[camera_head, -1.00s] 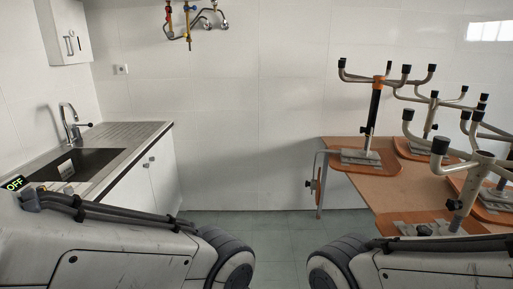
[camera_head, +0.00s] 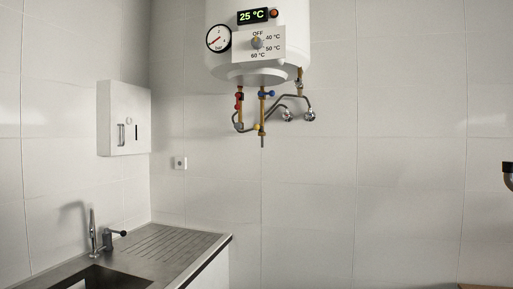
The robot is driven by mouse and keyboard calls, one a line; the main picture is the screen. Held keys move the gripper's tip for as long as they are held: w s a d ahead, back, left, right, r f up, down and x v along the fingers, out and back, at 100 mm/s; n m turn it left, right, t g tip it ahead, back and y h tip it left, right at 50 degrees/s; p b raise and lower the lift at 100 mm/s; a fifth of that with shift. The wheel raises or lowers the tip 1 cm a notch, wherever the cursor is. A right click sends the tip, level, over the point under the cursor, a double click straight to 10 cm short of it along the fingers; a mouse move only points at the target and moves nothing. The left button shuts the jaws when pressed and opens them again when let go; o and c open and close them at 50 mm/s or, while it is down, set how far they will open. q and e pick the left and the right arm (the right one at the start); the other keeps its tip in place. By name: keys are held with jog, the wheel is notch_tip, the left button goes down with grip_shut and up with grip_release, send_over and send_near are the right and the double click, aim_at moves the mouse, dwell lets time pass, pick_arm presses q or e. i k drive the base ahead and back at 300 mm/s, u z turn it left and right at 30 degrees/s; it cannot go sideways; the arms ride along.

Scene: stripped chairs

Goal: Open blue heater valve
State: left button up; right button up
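A white water heater (camera_head: 285,30) hangs on the wall at the top middle. It has a pressure gauge (camera_head: 218,38), a display (camera_head: 252,16) reading 25 °C and a temperature knob (camera_head: 257,43). Below it, a valve with a small blue handle (camera_head: 266,93) sits on the middle brass pipe. A red valve (camera_head: 239,97) is on the pipe to its left, and a yellow part (camera_head: 257,127) is lower down. Whether the blue valve is open or closed, I cannot tell. Neither of my grippers is in view.
A sink counter (camera_head: 170,243) with a basin and tap (camera_head: 94,232) stands at the lower left. A white box (camera_head: 124,118) and a small socket (camera_head: 180,163) are on the wall. The wall below the heater looks clear. A dark tube end (camera_head: 508,176) shows at the right edge.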

aim_at(271, 93)
jog(key=z, duration=0.2)
jog(key=i, duration=0.95)
jog(key=z, duration=0.65)
jog(key=i, duration=1.5)
jog(key=u, duration=0.8)
